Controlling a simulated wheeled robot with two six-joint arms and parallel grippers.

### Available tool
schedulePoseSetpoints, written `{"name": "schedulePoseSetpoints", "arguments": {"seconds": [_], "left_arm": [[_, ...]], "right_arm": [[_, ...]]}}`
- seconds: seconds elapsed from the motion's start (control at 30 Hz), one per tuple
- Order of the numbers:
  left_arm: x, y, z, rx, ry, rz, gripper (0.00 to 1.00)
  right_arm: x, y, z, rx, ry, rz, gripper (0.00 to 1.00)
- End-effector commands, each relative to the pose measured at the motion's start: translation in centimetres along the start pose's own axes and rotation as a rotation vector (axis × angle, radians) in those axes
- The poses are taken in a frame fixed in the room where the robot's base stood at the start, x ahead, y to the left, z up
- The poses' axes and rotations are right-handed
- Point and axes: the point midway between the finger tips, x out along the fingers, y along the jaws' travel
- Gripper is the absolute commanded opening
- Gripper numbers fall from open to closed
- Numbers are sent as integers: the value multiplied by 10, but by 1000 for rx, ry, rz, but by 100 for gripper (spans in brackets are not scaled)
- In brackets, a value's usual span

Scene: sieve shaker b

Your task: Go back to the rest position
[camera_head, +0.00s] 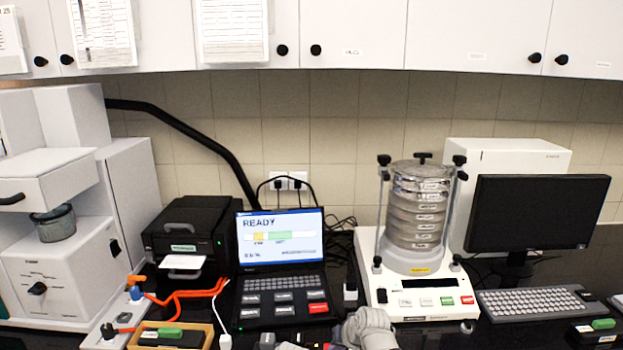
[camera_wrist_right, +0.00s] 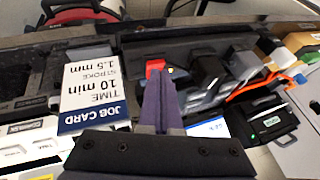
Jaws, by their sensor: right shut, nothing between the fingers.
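My right gripper (camera_wrist_right: 163,85) shows in the right wrist view with its dark fingers together and nothing between them. It points over the dark bench area, beside a white and blue job card (camera_wrist_right: 90,88) that reads "TIME 10 min, STROKE 1.5 mm" upside down. My left gripper is not in view.
A laptop-like panel (camera_head: 280,238) reads "READY", with a black printer (camera_head: 190,235) to its left. A monitor (camera_head: 540,215) and keyboard (camera_head: 530,303) stand at the right. White wall cabinets (camera_head: 350,30) overhang the bench. A wooden tray (camera_head: 145,327) and orange cable lie at front left.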

Motion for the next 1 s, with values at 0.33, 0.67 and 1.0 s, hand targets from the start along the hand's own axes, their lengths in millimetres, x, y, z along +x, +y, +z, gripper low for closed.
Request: {"name": "schedulePoseSetpoints", "arguments": {"seconds": [0.33,0.67,1.0], "left_arm": [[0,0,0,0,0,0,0],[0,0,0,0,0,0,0],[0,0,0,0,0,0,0]], "right_arm": [[-29,64,67,-58,-193,176,0],[-64,110,125,-90,-381,325,0],[-56,49,156,-264,-463,332,0]]}}
